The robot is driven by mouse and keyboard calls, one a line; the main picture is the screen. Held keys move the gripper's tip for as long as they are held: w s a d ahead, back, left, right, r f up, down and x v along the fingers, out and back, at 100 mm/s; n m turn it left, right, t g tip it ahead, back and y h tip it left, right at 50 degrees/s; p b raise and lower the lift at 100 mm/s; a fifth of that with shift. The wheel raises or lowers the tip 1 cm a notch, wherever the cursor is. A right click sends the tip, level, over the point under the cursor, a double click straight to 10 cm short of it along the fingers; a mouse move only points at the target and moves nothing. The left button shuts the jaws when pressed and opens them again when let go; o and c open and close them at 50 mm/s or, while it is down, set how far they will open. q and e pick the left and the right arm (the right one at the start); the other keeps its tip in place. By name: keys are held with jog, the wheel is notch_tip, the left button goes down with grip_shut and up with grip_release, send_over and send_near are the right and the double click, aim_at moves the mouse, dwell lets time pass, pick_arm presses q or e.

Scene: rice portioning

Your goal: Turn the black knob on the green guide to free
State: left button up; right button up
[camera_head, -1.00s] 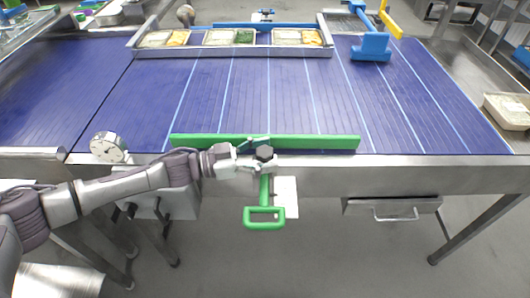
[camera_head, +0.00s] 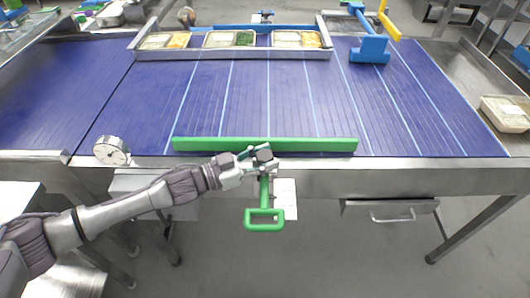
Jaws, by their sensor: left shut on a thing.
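The green guide (camera_head: 310,145) is a long bar lying along the front edge of the blue conveyor. Its green loop handle (camera_head: 264,219) hangs down in front of the metal frame. The black knob (camera_head: 264,154) sits at the middle of the guide, above the handle, partly covered by fingers. My left gripper (camera_head: 258,160) is at the knob, with its fingers around it, shut on it. The knob looks tilted. Any markings on it are too small to read. My right gripper is not in view.
A round white dial (camera_head: 112,151) stands on the front edge at the left. Trays of food (camera_head: 229,39) sit behind a metal rail at the back. The belt (camera_head: 300,95) between is clear.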

pick_arm(q)
jog(key=n+t+y+p, duration=0.1)
jog(key=n+t+y, duration=0.1)
jog(key=t, duration=0.1)
jog(key=n+t+y+p, duration=0.1)
jog(key=n+t+y, duration=0.1)
jog(key=shift+s+d+n+t, duration=0.1)
jog(key=shift+n+t, duration=0.3)
jog(key=n+t+y+p, duration=0.1)
jog(key=n+t+y, duration=0.1)
jog(key=y, duration=0.1)
jog(key=shift+n+t+y, duration=0.5)
jog(key=shift+n+y, duration=0.3)
jog(key=shift+y, duration=0.2)
jog(key=shift+r+y, duration=0.1)
jog(key=shift+y, duration=0.2)
jog(key=o, duration=1.2)
jog(key=shift+c, duration=0.2)
